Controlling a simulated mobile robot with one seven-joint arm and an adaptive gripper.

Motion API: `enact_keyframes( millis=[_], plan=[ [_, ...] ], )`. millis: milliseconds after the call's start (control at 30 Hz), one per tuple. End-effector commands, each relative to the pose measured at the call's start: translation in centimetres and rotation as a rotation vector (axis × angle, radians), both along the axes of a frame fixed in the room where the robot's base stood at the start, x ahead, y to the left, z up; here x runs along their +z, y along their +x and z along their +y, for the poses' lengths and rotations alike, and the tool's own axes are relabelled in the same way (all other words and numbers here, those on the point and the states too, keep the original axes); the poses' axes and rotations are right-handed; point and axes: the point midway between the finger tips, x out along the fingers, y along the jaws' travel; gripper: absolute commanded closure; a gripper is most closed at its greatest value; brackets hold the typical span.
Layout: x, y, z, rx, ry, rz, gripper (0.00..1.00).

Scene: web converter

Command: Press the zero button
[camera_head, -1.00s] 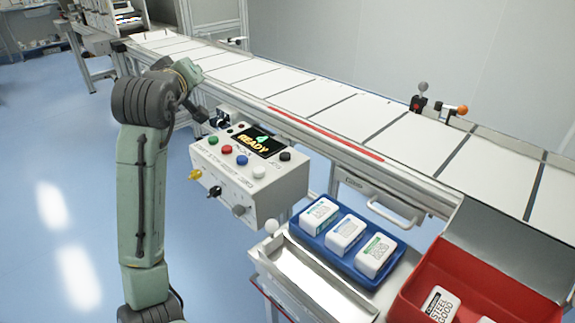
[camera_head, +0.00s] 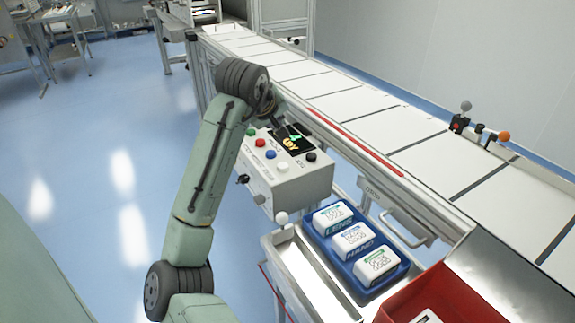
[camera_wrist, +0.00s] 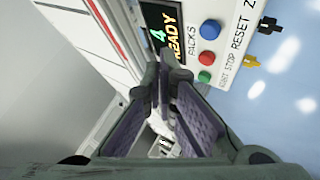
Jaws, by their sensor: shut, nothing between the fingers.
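The control box (camera_head: 300,183) carries a row of green, red, blue and white buttons, with a black button apart on the right. The white button (camera_head: 282,168) is fourth in the row. The row's label reads START STOP RESET and a Z in the wrist view, cut off there, so white fits zero. The wrist view shows the green, red and blue (camera_wrist: 210,30) buttons; white is outside it. My gripper (camera_wrist: 165,77) is shut and empty beside the display (camera_wrist: 165,35), which reads "4 READY". In the head view my gripper hangs over the display and partly hides it, touching no visible button.
The conveyor (camera_head: 390,125) runs behind the box. A blue tray (camera_head: 322,250) with three white packs and a red bin (camera_head: 440,290) stand at the front right. A white ball knob (camera_head: 281,218) rises in front of the box.

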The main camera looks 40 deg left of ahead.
Motion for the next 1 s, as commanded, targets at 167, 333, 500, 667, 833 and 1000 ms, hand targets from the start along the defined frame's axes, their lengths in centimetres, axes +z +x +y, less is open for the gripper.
enact_keyframes(
  millis=[167,333,500,667,833,1000],
  plan=[
    [0.0,0.0,0.0,-0.001,0.001,-0.001,1.00],
    [-0.6,0.0,0.0,-0.001,0.001,-0.002,1.00],
    [-2.2,0.0,0.0,-0.001,0.001,-0.003,1.00],
    [-4.5,0.0,0.0,0.001,0.001,-0.002,1.00],
    [-6.9,0.0,0.0,-0.001,0.002,-0.002,1.00],
    [-8.4,0.1,-0.1,-0.003,0.000,-0.003,1.00]
  ],
)
